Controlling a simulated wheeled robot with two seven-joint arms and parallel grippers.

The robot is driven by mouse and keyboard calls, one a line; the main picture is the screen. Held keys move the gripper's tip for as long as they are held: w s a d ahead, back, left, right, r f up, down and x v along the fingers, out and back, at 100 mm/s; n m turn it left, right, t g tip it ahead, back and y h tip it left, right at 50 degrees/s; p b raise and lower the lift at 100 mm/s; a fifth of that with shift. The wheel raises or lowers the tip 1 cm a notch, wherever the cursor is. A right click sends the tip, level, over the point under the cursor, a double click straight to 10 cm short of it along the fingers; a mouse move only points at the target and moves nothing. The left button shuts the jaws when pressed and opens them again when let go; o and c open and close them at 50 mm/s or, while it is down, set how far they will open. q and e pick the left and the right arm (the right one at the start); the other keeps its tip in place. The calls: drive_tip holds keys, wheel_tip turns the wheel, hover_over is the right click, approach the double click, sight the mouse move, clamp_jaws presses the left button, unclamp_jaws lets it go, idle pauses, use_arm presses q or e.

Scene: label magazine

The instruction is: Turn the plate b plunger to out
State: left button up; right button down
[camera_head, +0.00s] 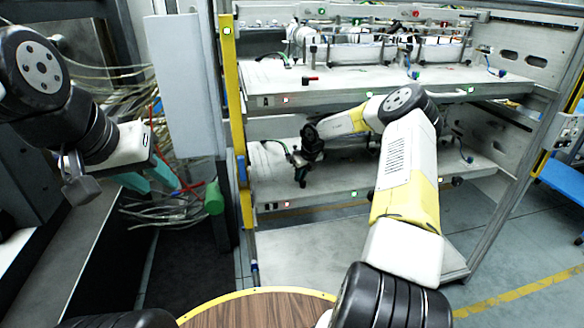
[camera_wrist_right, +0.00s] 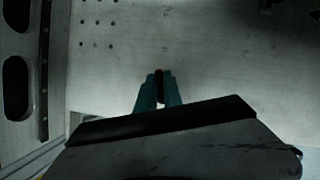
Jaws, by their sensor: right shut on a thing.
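The lower plate (camera_head: 335,180), which I take as plate b, is the lower shelf of the rack. My right gripper (camera_head: 301,180) is at its front left part, seen small and dark in the head view. In the right wrist view, my right gripper's teal fingers (camera_wrist_right: 158,92) are closed on a small dark piece (camera_wrist_right: 159,86). From its place, I take this as the plate b plunger; its shape and turn are mostly hidden. My left gripper (camera_head: 147,178) is at the left, away from the rack, with its teal fingers apart and empty.
The upper plate (camera_head: 350,78) carries a red-handled plunger (camera_head: 310,79) at its front left and clamped equipment behind. A yellow post (camera_head: 233,120) edges the rack on the left. Loose cables (camera_head: 165,215) hang beside it. A round wooden top (camera_head: 255,308) is in front.

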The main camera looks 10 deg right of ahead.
drive_tip(key=n, duration=0.2)
drive_tip(key=n+y, duration=0.1)
drive_tip(key=shift+s+a+n+g, duration=0.15)
drive_tip(key=shift+a+n+g, duration=0.05)
drive_tip(key=shift+n+g, duration=0.2)
drive_tip(key=n, duration=0.2)
drive_tip(key=n+g+y, duration=0.1)
drive_tip(key=n, duration=0.1)
drive_tip(key=shift+s+a, duration=0.2)
drive_tip(key=shift+s, duration=0.05)
drive_tip(key=shift+n, duration=0.3)
drive_tip(key=shift+f, duration=0.1)
drive_tip(key=c, duration=1.5)
unclamp_jaws()
